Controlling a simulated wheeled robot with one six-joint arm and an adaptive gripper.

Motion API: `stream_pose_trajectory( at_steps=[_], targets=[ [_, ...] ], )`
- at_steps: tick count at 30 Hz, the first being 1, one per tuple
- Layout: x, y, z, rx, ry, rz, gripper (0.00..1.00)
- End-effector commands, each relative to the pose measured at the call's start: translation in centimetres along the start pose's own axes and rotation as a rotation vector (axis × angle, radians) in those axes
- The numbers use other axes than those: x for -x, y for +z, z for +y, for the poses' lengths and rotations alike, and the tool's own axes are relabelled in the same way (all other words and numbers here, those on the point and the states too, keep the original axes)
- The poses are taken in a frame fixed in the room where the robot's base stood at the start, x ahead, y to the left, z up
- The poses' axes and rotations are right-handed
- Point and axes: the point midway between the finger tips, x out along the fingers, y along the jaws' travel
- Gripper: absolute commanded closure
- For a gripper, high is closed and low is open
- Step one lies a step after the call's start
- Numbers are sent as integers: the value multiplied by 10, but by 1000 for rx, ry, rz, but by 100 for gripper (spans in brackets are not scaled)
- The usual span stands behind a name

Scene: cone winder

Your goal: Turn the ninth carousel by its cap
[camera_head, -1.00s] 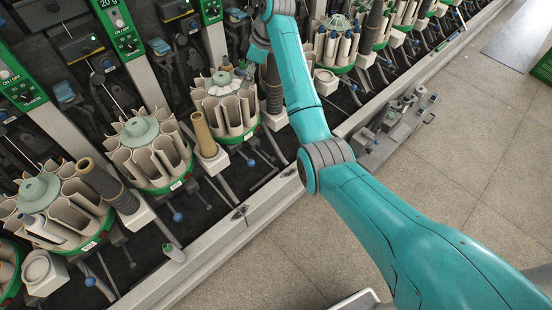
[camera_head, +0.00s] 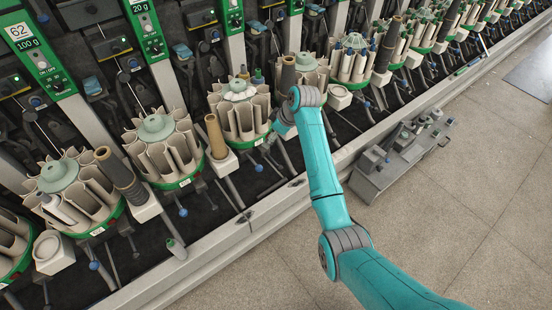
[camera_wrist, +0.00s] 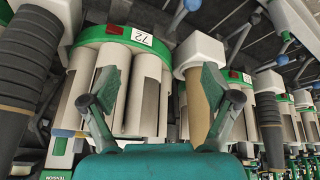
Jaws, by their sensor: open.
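Several round carousels with beige pockets and green bases stand in a row in the head view. One (camera_head: 240,118), with a pale cap (camera_head: 238,88), is left of my arm's end. Another (camera_head: 163,150), with a green cap (camera_head: 156,127), is further left. I cannot tell which is the ninth. My gripper (camera_wrist: 160,105) is open and empty in the wrist view, its two fingers wide apart. A carousel (camera_wrist: 122,90) with a white number label shows beyond and between them, its cap out of view.
A brown cone (camera_head: 216,137) and a dark wound package (camera_head: 120,175) stand between carousels. A brown tube (camera_wrist: 198,105) shows near the right finger in the wrist view. A grey rail (camera_head: 240,225) runs along the machine front. A grey cart (camera_head: 400,150) stands on the otherwise open floor.

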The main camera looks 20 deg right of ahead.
Motion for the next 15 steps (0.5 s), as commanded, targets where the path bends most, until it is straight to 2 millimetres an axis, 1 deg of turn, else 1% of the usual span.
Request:
stream_pose_trajectory(
  at_steps=[1, 6, 11, 15],
  targets=[
    [-7, 7, -6, -10, 7, 2, 13],
    [-26, 26, -21, -46, 39, 16, 13],
    [-39, 41, -33, -75, 66, 28, 13],
    [-45, 50, -40, -93, 82, 36, 13]
  ],
)
